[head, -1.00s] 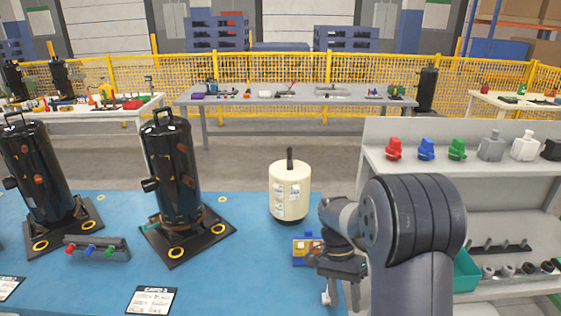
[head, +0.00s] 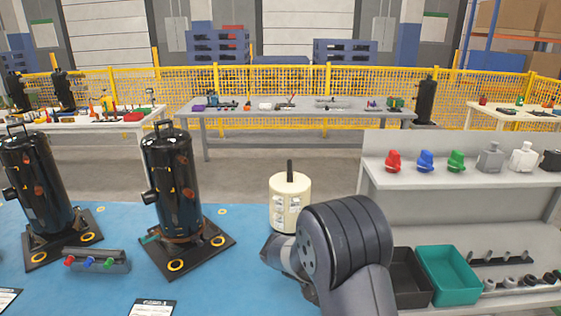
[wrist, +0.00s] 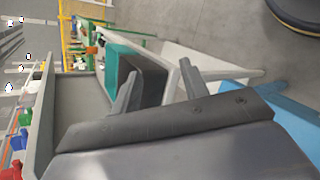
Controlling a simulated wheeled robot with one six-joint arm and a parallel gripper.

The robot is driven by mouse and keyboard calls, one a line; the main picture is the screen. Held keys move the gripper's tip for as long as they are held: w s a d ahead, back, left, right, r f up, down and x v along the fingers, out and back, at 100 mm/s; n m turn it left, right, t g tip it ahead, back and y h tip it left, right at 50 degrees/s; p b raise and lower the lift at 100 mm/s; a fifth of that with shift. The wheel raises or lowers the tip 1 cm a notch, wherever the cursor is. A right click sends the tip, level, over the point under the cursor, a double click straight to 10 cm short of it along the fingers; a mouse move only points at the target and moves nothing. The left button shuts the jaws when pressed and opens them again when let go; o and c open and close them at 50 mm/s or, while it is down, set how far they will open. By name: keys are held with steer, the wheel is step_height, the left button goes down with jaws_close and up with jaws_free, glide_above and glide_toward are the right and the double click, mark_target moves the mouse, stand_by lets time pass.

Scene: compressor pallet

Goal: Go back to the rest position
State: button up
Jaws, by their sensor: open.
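My gripper shows in the wrist view (wrist: 160,88), with its two fingers apart and nothing between them. In the head view my arm stands at the lower right, in front of the blue table (head: 225,270), and the gripper itself is hidden behind my arm links. A cream cylinder (head: 290,205) with a dark top post stands upright on the blue table just beyond my arm. Two black compressors, one in the middle (head: 172,190) and one at the left (head: 38,190), stand upright on dark base plates.
A grey shelf unit (head: 455,185) at the right holds red, blue and green knobs and bottles. A teal bin (head: 449,275) and a black bin (head: 410,278) sit on its lower level. A small block with coloured knobs (head: 97,261) lies on the blue table. A yellow fence (head: 290,90) runs behind.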

steer(key=shift+w+d+r+n+t+h, duration=0.35)
steer(key=shift+w+n+t, duration=0.3)
steer(key=shift+n+t, duration=0.85)
steer(key=shift+w+d+r+n+t+h, duration=0.1)
steer(key=shift+w+r+n+t, duration=0.45)
steer(key=shift+n+t, duration=0.95)
steer(key=shift+w+d+r+n+t+h, duration=0.25)
steer(key=shift+w+n+t, duration=0.7)
steer(key=shift+t, duration=0.85)
steer(key=shift+s, duration=0.2)
